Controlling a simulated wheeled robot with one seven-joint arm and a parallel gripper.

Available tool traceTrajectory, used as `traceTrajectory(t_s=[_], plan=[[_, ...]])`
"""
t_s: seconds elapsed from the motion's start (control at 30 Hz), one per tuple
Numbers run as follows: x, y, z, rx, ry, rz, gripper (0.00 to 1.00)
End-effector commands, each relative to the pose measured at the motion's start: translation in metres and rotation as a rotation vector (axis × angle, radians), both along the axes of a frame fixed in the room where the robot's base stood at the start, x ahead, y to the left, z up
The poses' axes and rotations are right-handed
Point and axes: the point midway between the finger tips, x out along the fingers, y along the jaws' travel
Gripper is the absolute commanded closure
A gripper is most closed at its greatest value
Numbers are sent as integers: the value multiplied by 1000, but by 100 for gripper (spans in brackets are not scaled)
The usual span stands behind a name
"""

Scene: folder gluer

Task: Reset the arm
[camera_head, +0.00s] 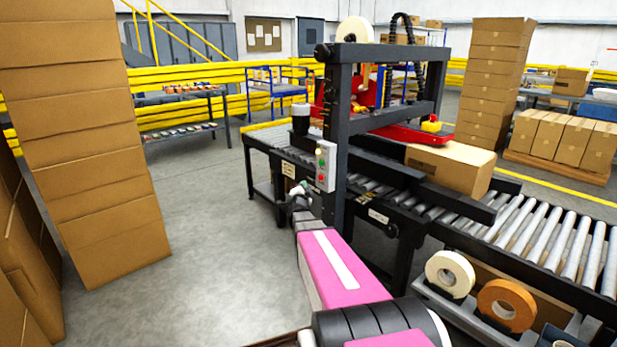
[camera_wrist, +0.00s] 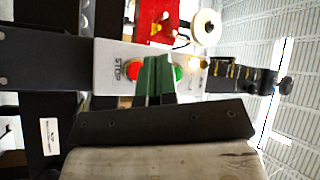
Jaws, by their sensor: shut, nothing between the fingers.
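My arm reaches forward in the head view, and my gripper (camera_head: 298,190) is small and partly hard to make out there, just left of the grey control box (camera_head: 325,168) on the case sealer's post. In the wrist view my gripper (camera_wrist: 158,64) shows two green fingers shut together with nothing between them. They are in front of the control box (camera_wrist: 108,72), between a red button (camera_wrist: 135,70) marked STOP and a green button (camera_wrist: 179,73). The fingers partly cover both buttons. I cannot tell whether the fingertips touch the box.
The case sealer's black frame (camera_head: 342,120) stands over a roller conveyor (camera_head: 540,228) carrying a carton (camera_head: 452,168). Tape rolls (camera_head: 450,274) sit on a low rack at front right. A tall cardboard stack (camera_head: 85,140) stands at left. The grey floor (camera_head: 200,240) between is clear.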

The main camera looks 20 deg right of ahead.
Motion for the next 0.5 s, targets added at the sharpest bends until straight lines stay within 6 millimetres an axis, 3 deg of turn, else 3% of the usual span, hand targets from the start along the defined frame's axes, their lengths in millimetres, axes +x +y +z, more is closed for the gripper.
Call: traceTrajectory(t_s=[0.27, 0.5], plan=[[-3, 11, -5, -11, 58, 31, 100], [-22, 66, -39, -88, 369, 198, 100]])
